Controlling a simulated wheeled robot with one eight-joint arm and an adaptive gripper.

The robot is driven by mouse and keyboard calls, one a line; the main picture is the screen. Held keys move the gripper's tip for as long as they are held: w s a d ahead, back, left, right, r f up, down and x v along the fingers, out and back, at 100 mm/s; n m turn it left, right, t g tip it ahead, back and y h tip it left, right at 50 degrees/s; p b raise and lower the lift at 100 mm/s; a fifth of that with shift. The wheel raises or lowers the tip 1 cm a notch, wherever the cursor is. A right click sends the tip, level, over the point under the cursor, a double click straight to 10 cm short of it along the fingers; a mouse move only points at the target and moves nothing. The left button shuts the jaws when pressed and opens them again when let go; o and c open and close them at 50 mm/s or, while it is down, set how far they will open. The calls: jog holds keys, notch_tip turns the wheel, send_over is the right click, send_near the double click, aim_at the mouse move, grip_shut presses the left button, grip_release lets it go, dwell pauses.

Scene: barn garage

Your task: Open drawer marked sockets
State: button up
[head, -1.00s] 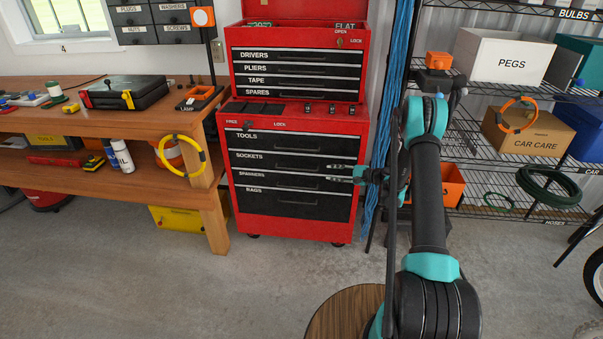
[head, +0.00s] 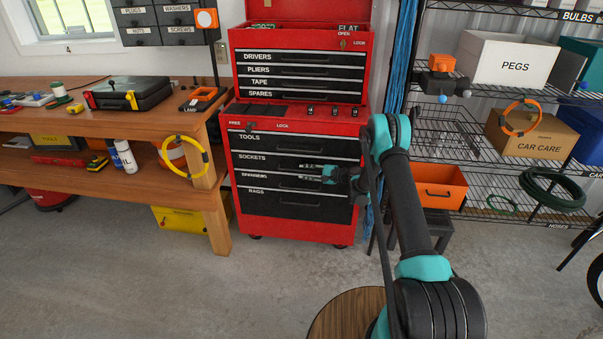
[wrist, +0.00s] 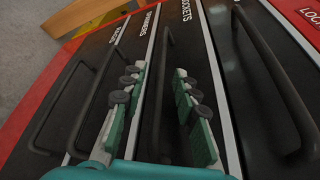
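The red tool chest (head: 240,222) shows its lower stack of black drawers, all looking shut. The drawer marked sockets (head: 250,163) is the second one down, below the tools drawer. My gripper (head: 303,173) is in front of it, fingers towards the chest. In the wrist view, the sockets label stands at the top and the sockets drawer's dark bar handle (wrist: 167,60) runs between the two open fingers of my gripper (wrist: 160,92). The fingers lie on either side of the handle in the picture. I cannot tell how deep they reach or whether they touch it.
The tools drawer handle (wrist: 270,80) and the spanners drawer handle (wrist: 95,95) lie close on either side of my fingers. A wooden workbench (head: 200,200) stands left of the chest. Wire shelves with an orange bin (head: 440,190) stand right. A round wooden stool top (head: 335,318) is near me.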

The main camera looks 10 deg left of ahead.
jog(key=shift+x, duration=1.1)
grip_shut()
